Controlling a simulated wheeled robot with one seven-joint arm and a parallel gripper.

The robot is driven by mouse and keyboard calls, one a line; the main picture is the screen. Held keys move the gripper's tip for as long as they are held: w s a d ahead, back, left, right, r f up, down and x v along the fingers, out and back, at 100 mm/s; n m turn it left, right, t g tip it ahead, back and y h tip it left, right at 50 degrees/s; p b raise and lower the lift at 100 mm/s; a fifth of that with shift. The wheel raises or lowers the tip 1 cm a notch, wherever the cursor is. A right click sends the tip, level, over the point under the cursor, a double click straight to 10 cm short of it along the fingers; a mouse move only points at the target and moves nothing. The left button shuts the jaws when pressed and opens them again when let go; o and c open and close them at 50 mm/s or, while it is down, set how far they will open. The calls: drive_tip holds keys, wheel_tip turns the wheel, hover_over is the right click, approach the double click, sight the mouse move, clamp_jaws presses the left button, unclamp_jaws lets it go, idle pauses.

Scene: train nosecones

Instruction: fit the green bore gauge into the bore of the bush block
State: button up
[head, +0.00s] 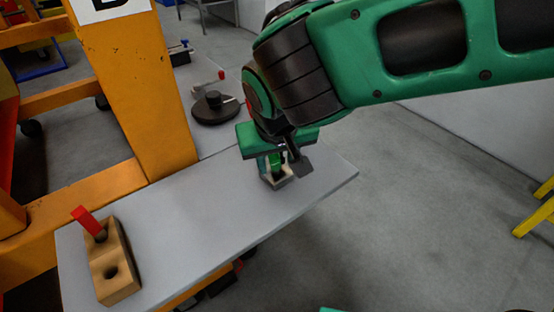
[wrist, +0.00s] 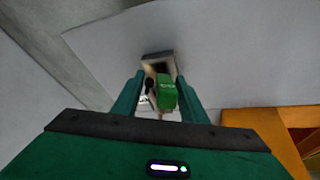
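The green bore gauge (wrist: 166,92) is between the fingers of my gripper (wrist: 160,78) in the wrist view. A gap shows between the gauge and the left finger, so the fingers look open around it. In the head view the green gauge (head: 275,160) shows partly, under my gripper (head: 281,164). The small pale bush block (head: 274,184) stands on the grey table, directly below my gripper. In the wrist view the block (wrist: 158,57) shows just beyond the fingertips, with a dark bore. The gauge's lower end is hidden, so I cannot tell whether it is in the bore.
A wooden block (head: 116,282) with two holes stands on the table (head: 190,235) at the left; a red gauge (head: 86,219) leans in one hole. An orange frame (head: 140,90) rises behind the table. A dark round object (head: 215,108) stands farther back. The table's middle is clear.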

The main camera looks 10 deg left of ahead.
drive_tip(key=shift+f, duration=0.15)
clamp_jaws()
drive_tip(key=shift+w, duration=0.1)
